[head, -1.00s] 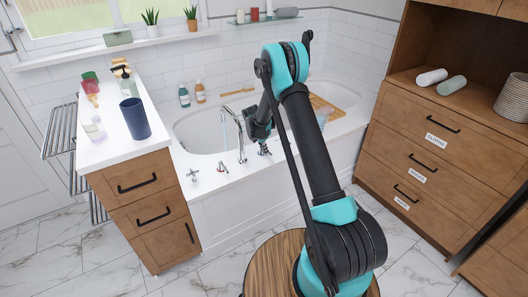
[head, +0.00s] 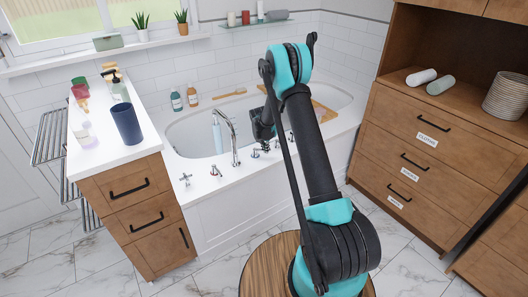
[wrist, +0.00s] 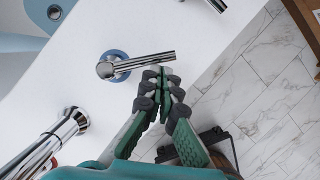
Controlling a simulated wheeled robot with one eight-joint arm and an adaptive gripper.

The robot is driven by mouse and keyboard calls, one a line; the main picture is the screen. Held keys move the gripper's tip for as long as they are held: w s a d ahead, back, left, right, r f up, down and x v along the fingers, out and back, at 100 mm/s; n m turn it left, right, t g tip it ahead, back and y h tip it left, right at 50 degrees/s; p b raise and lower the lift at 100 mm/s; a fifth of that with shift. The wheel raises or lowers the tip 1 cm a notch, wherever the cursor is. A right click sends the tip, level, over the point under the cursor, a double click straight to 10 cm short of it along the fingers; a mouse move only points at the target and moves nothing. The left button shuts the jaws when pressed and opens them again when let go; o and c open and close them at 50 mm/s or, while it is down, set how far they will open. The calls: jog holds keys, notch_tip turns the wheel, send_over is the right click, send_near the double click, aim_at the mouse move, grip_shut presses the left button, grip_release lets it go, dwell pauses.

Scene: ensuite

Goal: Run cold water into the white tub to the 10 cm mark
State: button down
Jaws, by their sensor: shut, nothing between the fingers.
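The white tub (head: 190,137) is set in a white surround along the tiled wall. Its curved chrome spout (head: 233,140) stands on the near rim, also in the wrist view (wrist: 50,145). A pale blue strip (head: 218,137) hangs below the spout's mouth and looks like running water. The water level and any depth mark cannot be made out. A chrome lever tap with a blue ring (wrist: 113,66) is on the rim right of the spout; it also shows in the head view (head: 256,153). My gripper (wrist: 165,80) is shut and empty, beside the lever's free end; contact is unclear.
A red-marked tap (head: 215,171) and a cross-handled tap (head: 186,179) stand left of the spout. Another chrome fitting (wrist: 215,4) lies beyond the blue-ringed tap. A drawer unit with a dark blue cup (head: 127,124) stands left; a wooden cabinet (head: 430,150) stands right.

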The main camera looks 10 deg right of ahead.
jog(key=shift+w+d, duration=0.3)
jog(key=shift+w, duration=0.3)
dwell(0.5)
